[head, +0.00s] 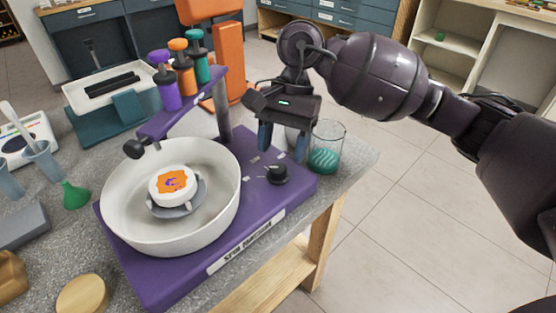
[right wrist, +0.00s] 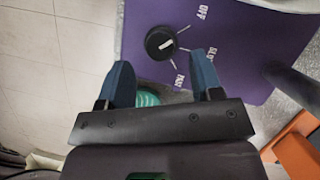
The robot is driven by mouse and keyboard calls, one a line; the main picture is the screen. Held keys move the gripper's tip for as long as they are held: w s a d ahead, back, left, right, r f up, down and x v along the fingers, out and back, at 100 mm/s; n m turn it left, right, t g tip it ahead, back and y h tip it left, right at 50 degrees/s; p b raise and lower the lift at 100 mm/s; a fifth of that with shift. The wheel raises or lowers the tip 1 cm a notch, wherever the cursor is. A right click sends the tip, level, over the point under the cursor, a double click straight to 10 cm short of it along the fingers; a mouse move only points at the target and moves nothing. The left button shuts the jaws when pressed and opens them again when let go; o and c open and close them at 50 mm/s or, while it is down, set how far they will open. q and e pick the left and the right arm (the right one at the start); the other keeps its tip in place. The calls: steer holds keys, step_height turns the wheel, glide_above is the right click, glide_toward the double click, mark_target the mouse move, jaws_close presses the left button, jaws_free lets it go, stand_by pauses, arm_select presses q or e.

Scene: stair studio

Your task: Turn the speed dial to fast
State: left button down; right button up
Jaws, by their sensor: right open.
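The speed dial (head: 277,174) is a small black knob on the purple spin machine's (head: 160,285) top, near its right end. In the right wrist view the dial (right wrist: 160,43) has a white pointer that appears to face the OFF mark. The SLOW and FAST marks follow around it, with FAST nearest my gripper. My right gripper (head: 283,146) is open and empty, with blue fingers pointing down behind the dial in the head view. In the right wrist view the gripper's (right wrist: 162,65) fingertips are apart, with the dial just beyond the gap. My left gripper is not in view.
A glass beaker of teal liquid (head: 327,148) stands close beside my right gripper. A white bowl (head: 115,205) with a paint-splashed disc sits on the machine. Purple, orange and teal bottles (head: 181,68) stand on a purple arm above it. The table edge lies to the right.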

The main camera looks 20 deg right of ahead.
mark_target(279, 167)
steer(key=x, duration=0.3)
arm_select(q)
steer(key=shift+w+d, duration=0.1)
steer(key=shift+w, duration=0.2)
arm_select(e)
steer(key=shift+f, duration=0.15)
steer(key=shift+c, duration=0.2)
steer(key=c, duration=0.9)
